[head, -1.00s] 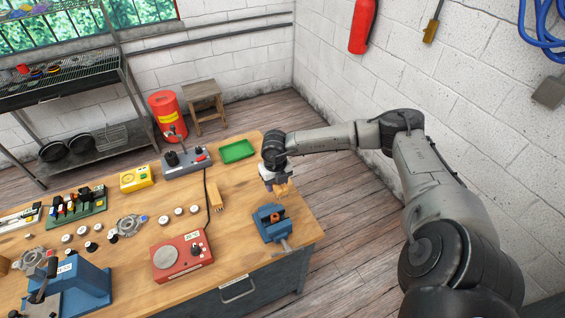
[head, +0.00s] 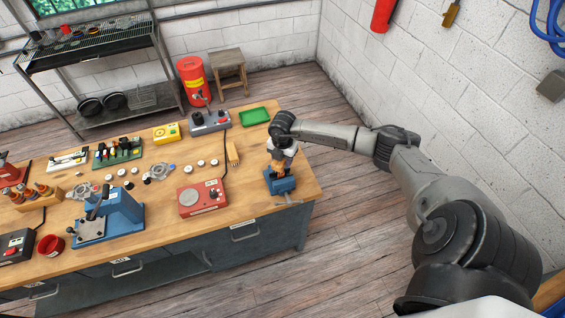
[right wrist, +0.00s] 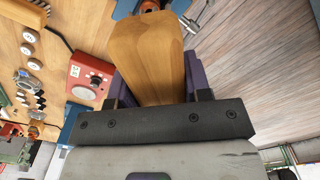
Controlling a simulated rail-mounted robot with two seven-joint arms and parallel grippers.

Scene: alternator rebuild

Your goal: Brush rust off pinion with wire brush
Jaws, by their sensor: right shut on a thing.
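My right gripper (head: 281,153) is shut on a tool with a wooden handle, which I take to be the wire brush (head: 278,167). In the right wrist view the wooden handle (right wrist: 146,55) sits between the fingers (right wrist: 156,80). Its bristles are not visible. The gripper and brush are over the blue vise (head: 282,186) at the table's right end; I cannot tell whether the brush touches anything. The vise also shows in part in the right wrist view (right wrist: 180,6). The pinion cannot be made out; the brush and gripper cover the vise jaws. My left gripper is out of view.
A red box with a round plate (head: 201,197) stands left of the vise. A green tray (head: 254,117) is behind. A blue press (head: 124,212) and small parts fill the left. Table (head: 245,190) is clear between red box and vise.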

